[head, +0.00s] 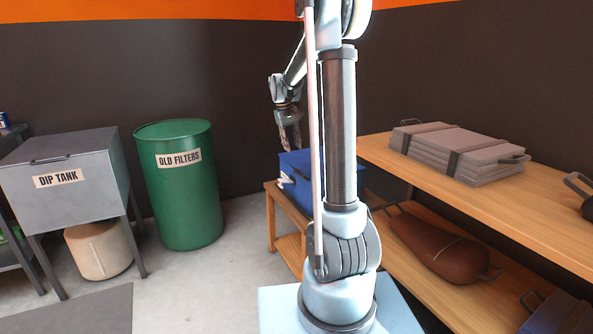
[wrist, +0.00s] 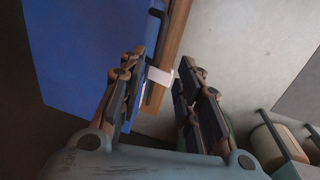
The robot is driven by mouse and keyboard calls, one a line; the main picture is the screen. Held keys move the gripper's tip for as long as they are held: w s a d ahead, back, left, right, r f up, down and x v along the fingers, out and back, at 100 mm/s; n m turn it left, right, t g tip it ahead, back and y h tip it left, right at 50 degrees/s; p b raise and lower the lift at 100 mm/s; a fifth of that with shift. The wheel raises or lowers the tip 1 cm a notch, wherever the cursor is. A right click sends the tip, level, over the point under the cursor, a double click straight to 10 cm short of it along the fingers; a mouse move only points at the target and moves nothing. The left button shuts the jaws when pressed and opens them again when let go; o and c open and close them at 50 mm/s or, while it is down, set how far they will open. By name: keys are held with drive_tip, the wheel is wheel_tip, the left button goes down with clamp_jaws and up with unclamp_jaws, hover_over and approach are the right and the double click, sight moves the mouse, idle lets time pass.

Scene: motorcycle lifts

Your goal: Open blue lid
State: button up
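A blue box with a blue lid (head: 293,168) stands on a small wooden stand, partly hidden behind my arm in the head view. The blue lid fills the upper left of the wrist view (wrist: 85,60). A dark handle (wrist: 155,55) runs along its edge beside a white label (wrist: 161,76). My gripper (head: 292,148) is above the lid in the head view. In the wrist view its two fingers (wrist: 162,75) are apart with nothing clearly between them; the handle and label show beyond the left finger. The lid looks closed.
A wooden shelf (head: 545,205) with strapped grey cases (head: 455,152) stands at the right. A brown bag (head: 430,245) lies on the lower shelf. A green drum (head: 180,205) and a grey dip tank (head: 65,200) stand at the left, with clear floor before the drum.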

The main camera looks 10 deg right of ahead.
sight(297, 171)
drive_tip(key=f, duration=0.4)
drive_tip(key=d+f, duration=0.1)
drive_tip(key=f, duration=0.2)
drive_tip(key=d+f, duration=0.1)
drive_tip(key=f, duration=0.3)
drive_tip(key=shift+w+d+f, duration=0.1)
drive_tip(key=shift+w+f, duration=0.25)
clamp_jaws()
